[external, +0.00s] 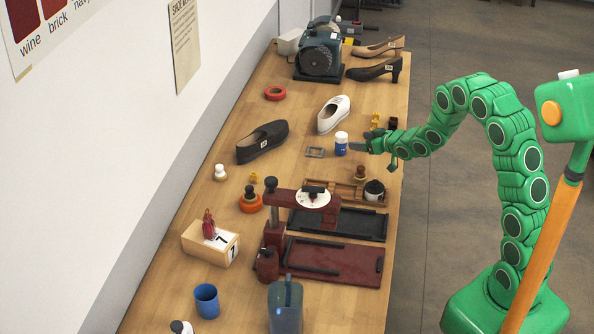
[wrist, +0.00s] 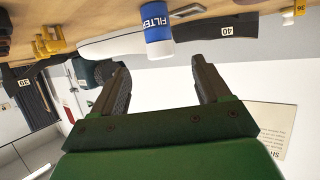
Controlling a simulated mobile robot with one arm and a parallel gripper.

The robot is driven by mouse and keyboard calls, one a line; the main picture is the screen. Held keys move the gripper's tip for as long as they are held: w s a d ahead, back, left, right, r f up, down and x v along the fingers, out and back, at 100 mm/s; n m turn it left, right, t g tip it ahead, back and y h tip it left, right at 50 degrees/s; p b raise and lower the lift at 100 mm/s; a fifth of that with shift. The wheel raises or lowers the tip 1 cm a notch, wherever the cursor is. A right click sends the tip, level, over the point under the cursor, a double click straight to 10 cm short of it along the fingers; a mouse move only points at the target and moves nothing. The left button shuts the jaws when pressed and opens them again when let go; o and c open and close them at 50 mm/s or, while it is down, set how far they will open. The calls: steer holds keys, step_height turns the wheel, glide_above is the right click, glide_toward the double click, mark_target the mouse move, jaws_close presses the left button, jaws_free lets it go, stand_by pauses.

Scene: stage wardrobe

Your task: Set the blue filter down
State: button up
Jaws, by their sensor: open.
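The blue filter (external: 341,144) is a small blue jar with a white lid. It stands upright on the wooden bench, just left of my gripper (external: 362,147) in the external view. In the wrist view, which looks upside down, the filter (wrist: 158,40) shows the word FILTER and its base meets the bench. My gripper (wrist: 160,68) is open with nothing between its fingers. The filter appears just beyond the fingertips, lined up with the gap, and does not appear gripped.
A white shoe (external: 333,114) and a black shoe (external: 262,142) lie nearby, with a small metal frame (external: 315,152) left of the filter. A wooden tray (external: 335,190) with a dark pot (external: 374,190) and a maroon press (external: 275,235) stand nearer the camera. Bare bench (external: 295,100) shows beyond.

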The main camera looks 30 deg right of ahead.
steer(key=shift+s+r, duration=0.15)
steer(key=s+d+r+m+g+h, duration=0.1)
steer(key=s+d+r+g+h, duration=0.15)
steer(key=s, duration=0.45)
steer(key=s+d+r+m+g+h, duration=0.1)
steer(key=s+r+g, duration=0.15)
steer(key=s, duration=0.45)
steer(key=s+d+r+g+h, duration=0.1)
steer(key=s+d+r+g, duration=0.15)
steer(key=s, duration=0.55)
steer(key=s+a+r+g, duration=0.2)
steer(key=s, duration=0.9)
steer(key=s+a+r+g+y, duration=0.1)
steer(key=s+a+r+g, duration=0.1)
steer(key=s, duration=0.9)
steer(key=s+a+r+g, duration=0.2)
steer(key=s+g, duration=0.1)
steer(key=s, duration=0.8)
steer(key=shift+s+m, duration=0.25)
steer(key=shift+m, duration=0.15)
